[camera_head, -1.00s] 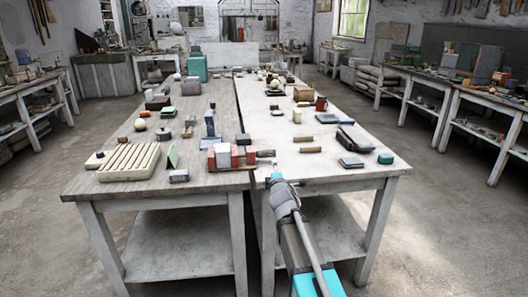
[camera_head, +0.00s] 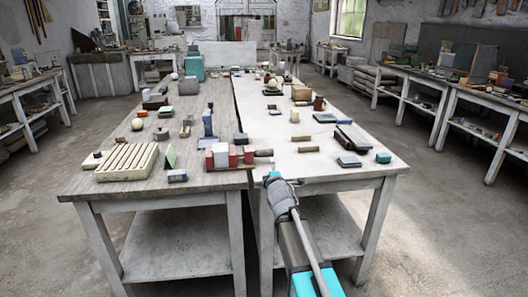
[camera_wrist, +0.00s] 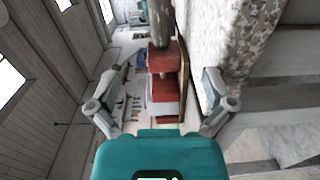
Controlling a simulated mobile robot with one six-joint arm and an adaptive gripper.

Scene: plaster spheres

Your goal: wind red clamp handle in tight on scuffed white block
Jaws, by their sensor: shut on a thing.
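The red clamp (camera_head: 234,156) stands at the table's front edge near the seam, with the white block (camera_head: 220,155) between its red parts. A brown handle (camera_head: 264,153) sticks out to the right of the clamp. My gripper (camera_head: 273,175) is at the table edge, just in front of this handle. In the wrist view, my two fingers (camera_wrist: 160,78) stand on either side of the clamp. The white block (camera_wrist: 165,95) and a red part (camera_wrist: 164,58) show between them, with the handle (camera_wrist: 160,25) at the top. The fingers' contact point is not clear.
Dark flat boxes (camera_head: 352,137) and a teal piece (camera_head: 383,158) lie to the right.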

